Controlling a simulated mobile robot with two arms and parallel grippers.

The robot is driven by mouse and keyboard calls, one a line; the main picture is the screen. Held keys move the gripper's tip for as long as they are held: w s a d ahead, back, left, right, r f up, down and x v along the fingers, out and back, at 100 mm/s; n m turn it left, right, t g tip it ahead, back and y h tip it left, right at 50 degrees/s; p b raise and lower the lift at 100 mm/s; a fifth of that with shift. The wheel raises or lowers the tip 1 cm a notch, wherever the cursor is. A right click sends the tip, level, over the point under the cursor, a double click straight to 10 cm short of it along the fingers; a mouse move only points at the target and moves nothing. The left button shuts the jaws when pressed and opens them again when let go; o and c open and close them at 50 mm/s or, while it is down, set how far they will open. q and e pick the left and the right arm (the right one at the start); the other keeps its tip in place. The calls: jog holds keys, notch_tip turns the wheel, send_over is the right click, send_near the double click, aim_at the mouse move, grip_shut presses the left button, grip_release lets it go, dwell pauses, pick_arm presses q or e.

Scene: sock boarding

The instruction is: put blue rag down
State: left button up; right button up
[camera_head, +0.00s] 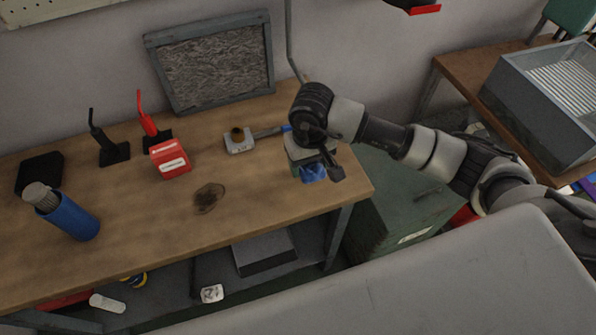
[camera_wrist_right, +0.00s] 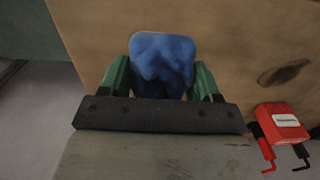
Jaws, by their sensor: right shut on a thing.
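The blue rag (camera_head: 313,173) is at the right end of the wooden workbench (camera_head: 255,205), just below my right gripper (camera_head: 318,167). In the right wrist view the crumpled blue rag (camera_wrist_right: 162,62) sits between the two green fingers of my right gripper (camera_wrist_right: 161,78), which is shut on it. The rag is over or against the wooden top; I cannot tell whether it touches it. The gripper body hides part of the rag in the head view. My left gripper is not in view.
A red box (camera_head: 170,158), a blue bottle (camera_head: 70,215) and a small metal tool (camera_head: 240,141) stand on the bench. A dark stain (camera_head: 208,198) marks its middle. A framed panel (camera_head: 212,62) leans on the wall. The front right of the top is clear.

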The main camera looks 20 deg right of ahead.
aim_at(298, 184)
jog(key=a+f, duration=0.1)
jog(key=a, duration=0.1)
jog(key=shift+w+a+f, duration=0.2)
jog(key=shift+a+f, duration=0.1)
jog(key=shift+f, duration=0.05)
notch_tip(298, 184, down, 3)
jog(key=shift+f+p, duration=0.2)
jog(key=shift+p, duration=0.45)
jog(key=shift+f, duration=0.3)
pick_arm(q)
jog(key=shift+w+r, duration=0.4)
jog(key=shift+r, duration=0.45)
pick_arm(e)
jog(key=shift+f, duration=0.1)
jog(key=o, duration=0.8)
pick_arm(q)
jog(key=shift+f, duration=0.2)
pick_arm(e)
jog(key=shift+o, duration=0.2)
